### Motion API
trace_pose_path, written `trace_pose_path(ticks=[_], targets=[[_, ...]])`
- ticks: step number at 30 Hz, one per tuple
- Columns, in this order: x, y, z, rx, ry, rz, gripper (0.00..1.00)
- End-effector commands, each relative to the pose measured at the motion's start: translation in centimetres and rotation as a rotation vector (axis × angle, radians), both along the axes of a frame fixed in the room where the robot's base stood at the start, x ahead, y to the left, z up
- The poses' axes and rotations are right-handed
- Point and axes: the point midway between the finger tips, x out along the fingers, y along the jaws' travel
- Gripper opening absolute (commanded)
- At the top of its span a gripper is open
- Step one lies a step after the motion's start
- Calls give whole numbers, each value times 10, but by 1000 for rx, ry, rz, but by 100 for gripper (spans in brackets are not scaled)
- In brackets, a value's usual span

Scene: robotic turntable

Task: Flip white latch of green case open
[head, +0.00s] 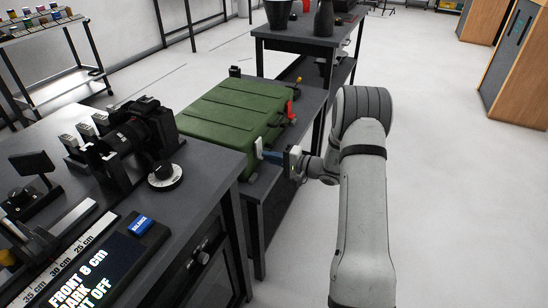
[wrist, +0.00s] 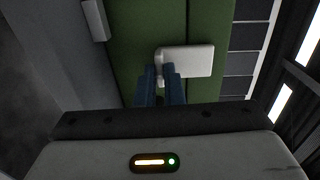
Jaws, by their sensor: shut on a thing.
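The green case (head: 228,112) lies on a dark bench in the head view, and its green side fills the middle of the wrist view (wrist: 125,35). The white latch (head: 259,148) is on the case's near right side. In the wrist view the white latch (wrist: 190,61) is a pale plate against the green. My gripper (head: 272,156) reaches the latch from the right. In the wrist view, my gripper's blue fingers (wrist: 163,78) are close together on the latch's left end. The exact contact is partly hidden by the fingers.
A red latch (head: 290,109) sits farther along the same side of the case. A black camera (head: 135,130) and a dial (head: 165,176) stand on the dark table to the left. A dark table (head: 300,38) with pots is behind. Floor on the right is clear.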

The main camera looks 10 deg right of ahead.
Motion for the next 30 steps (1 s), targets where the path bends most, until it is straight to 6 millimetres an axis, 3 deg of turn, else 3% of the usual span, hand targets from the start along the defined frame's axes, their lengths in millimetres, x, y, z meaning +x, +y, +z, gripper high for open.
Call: trace_pose_path(ticks=[8,30], targets=[[-5,-2,8,-95,67,8,0],[-16,-17,56,-630,457,9,0]])
